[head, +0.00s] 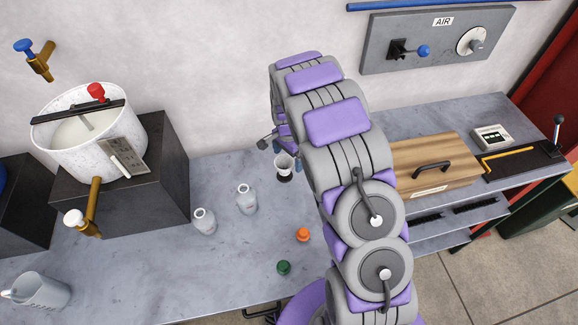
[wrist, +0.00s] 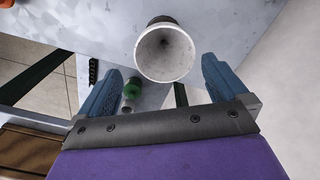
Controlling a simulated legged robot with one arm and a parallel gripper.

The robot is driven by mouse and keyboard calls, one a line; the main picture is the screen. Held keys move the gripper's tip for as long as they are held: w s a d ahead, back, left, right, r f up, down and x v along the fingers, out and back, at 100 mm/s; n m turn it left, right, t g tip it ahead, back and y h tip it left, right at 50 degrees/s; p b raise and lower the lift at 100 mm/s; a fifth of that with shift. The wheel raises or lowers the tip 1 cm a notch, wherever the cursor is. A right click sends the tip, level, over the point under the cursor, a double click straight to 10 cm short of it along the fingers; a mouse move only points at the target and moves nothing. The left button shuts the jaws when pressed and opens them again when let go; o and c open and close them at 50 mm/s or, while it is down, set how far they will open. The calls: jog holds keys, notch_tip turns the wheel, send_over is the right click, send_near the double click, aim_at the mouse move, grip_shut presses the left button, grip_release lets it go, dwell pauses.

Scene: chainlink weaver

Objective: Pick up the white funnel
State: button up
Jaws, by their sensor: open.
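The white funnel (head: 284,163) stands at the back middle of the grey bench, with a dark piece under it. In the wrist view the funnel (wrist: 167,52) shows its round open mouth, just beyond and between the fingertips. My gripper (wrist: 166,68) is open, with a blue finger on each side and a gap to the funnel. In the head view my gripper (head: 271,141) is partly hidden by my arm, close above and left of the funnel. I cannot tell its exact height over the funnel.
Two glass bottles (head: 245,199) stand left of the funnel. An orange stopper (head: 303,234) and a green stopper (head: 284,268) are nearer the front. A white vat (head: 82,135) sits on a dark block at left. A wooden box (head: 436,163) is right of my arm.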

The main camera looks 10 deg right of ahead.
aim_at(286, 164)
jog(key=a+f, duration=0.2)
jog(key=a, duration=0.1)
jog(key=shift+f, duration=0.4)
jog(key=d+f, duration=0.2)
jog(key=f, duration=0.1)
jog(key=shift+d+f+b, duration=0.2)
jog(key=shift+d+b, duration=0.05)
jog(key=shift+b, duration=0.15)
jog(key=shift+d, duration=0.25)
jog(key=shift+a, duration=0.8)
jog(key=shift+c, duration=0.9)
jog(key=shift+a, duration=0.55)
jog(key=c, duration=0.3)
jog(key=shift+c, duration=0.8)
jog(key=shift+d, duration=0.9)
jog(key=c, duration=0.4)
